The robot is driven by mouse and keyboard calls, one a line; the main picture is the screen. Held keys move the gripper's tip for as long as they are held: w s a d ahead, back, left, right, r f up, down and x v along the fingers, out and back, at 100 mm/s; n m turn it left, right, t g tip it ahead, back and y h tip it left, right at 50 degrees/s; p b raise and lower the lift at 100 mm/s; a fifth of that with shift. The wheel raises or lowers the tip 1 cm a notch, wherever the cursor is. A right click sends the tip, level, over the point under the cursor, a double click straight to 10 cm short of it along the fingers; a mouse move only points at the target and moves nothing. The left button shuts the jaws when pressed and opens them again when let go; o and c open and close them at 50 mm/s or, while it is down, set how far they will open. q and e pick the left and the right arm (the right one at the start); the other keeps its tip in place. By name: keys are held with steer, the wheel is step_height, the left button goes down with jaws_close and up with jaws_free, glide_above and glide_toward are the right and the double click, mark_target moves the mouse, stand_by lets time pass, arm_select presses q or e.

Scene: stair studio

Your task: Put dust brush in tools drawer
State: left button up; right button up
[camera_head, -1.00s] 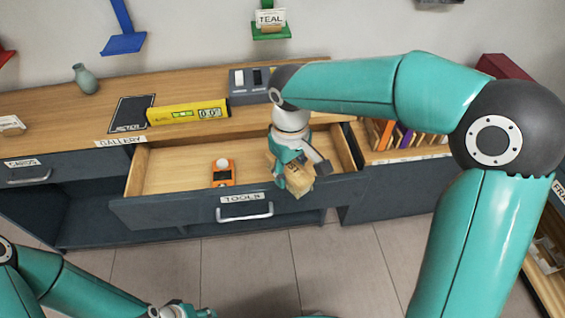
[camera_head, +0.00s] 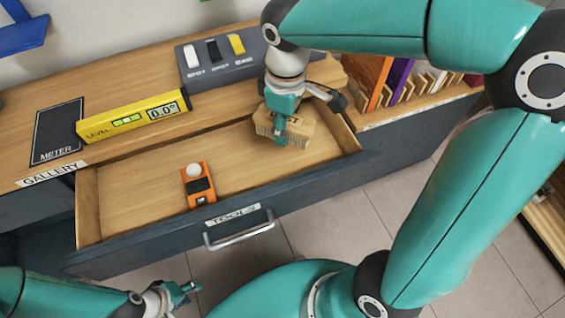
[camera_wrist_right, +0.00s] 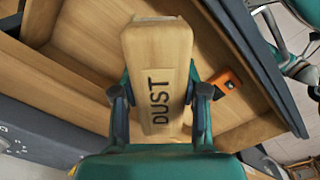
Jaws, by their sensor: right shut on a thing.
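The dust brush (camera_head: 292,130) is a wooden block with bristles, held by my right gripper (camera_head: 282,125) over the right part of the open tools drawer (camera_head: 140,190). In the right wrist view, the brush (camera_wrist_right: 157,60) shows the word DUST and sits between both fingers of the right gripper (camera_wrist_right: 160,100). In the head view it is inside the drawer's outline; I cannot tell whether it touches the drawer floor. My left gripper (camera_head: 180,290) is at the bottom of the head view, away from the drawer, too small to tell its opening.
An orange meter (camera_head: 199,185) lies in the drawer's middle; it also shows in the right wrist view (camera_wrist_right: 226,82). A yellow level (camera_head: 132,116) and a switch box (camera_head: 215,60) stand on the counter behind. Upright panels (camera_head: 400,80) stand right of the drawer. The drawer's left part is clear.

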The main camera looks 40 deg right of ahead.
steer(key=b, duration=0.2)
glide_above(285, 170)
step_height(285, 170, down, 9)
steer(key=shift+a+f, duration=0.1)
steer(key=shift+f, duration=0.05)
steer(key=shift+f+b, duration=0.65)
steer(key=shift+f, duration=2.1)
steer(key=o, duration=1.1)
